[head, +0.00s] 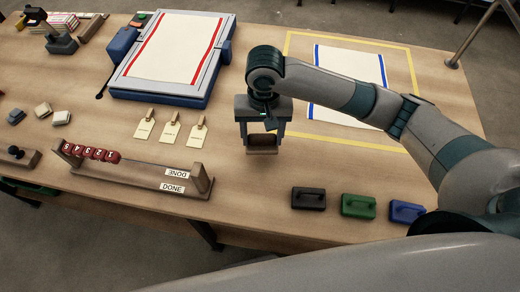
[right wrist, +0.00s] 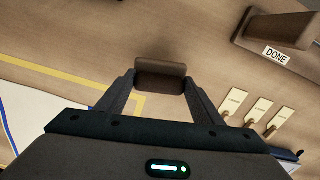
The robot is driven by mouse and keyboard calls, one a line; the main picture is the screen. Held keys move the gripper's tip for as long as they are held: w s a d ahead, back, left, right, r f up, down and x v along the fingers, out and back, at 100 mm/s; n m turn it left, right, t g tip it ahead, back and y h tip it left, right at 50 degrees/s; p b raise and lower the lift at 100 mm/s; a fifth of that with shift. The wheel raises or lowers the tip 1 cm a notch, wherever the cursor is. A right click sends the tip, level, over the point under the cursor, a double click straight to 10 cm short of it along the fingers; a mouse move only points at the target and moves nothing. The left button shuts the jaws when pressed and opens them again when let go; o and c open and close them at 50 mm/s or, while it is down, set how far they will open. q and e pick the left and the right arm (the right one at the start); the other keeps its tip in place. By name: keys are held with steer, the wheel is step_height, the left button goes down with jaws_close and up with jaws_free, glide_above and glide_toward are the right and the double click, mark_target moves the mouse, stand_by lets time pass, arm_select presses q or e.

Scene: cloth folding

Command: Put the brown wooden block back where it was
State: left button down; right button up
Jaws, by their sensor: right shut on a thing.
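My right gripper (head: 262,137) is shut on the brown wooden block (head: 262,150), near the middle of the table (head: 240,205). The fingers point down and grip the block at its two ends. In the right wrist view, the block (right wrist: 160,72) sits between the fingertips (right wrist: 160,82). The block appears to be above the wood; how large the gap is I cannot tell. No mark of the block's earlier place stands out. My left gripper is in no view.
Three tags (head: 170,131) lie left of the gripper. A rack with red beads (head: 135,173) is at front left. A yellow-taped area with a cloth (head: 335,112) lies behind my right arm.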

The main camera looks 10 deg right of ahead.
mark_target(260, 143)
steer(key=w+a+r, duration=0.1)
steer(key=a+r, duration=0.1)
steer(key=a, duration=0.1)
steer(key=w+a+r+m, duration=0.1)
steer(key=a+r, duration=0.1)
steer(key=a, duration=0.2)
steer(key=w+a+r+m, duration=0.1)
steer(key=a, duration=0.3)
steer(key=shift+w+r, duration=0.35)
steer(key=shift+r, duration=0.05)
steer(key=shift+a+r, duration=0.3)
steer(key=shift+a, duration=0.15)
steer(key=shift+d, duration=0.1)
steer(key=d+f+p, duration=0.1)
steer(key=d+f, duration=0.1)
steer(key=d, duration=0.1)
steer(key=s+d+f+p, duration=0.1)
steer(key=d+f, duration=0.1)
steer(key=d, duration=0.2)
steer(key=s+d+f, duration=0.1)
steer(key=d+f, duration=0.2)
steer(key=d, duration=0.1)
steer(key=shift+s+d+p, duration=0.1)
steer(key=shift+s+p, duration=0.1)
steer(key=shift+p, duration=0.2)
steer(key=shift+f, duration=0.15)
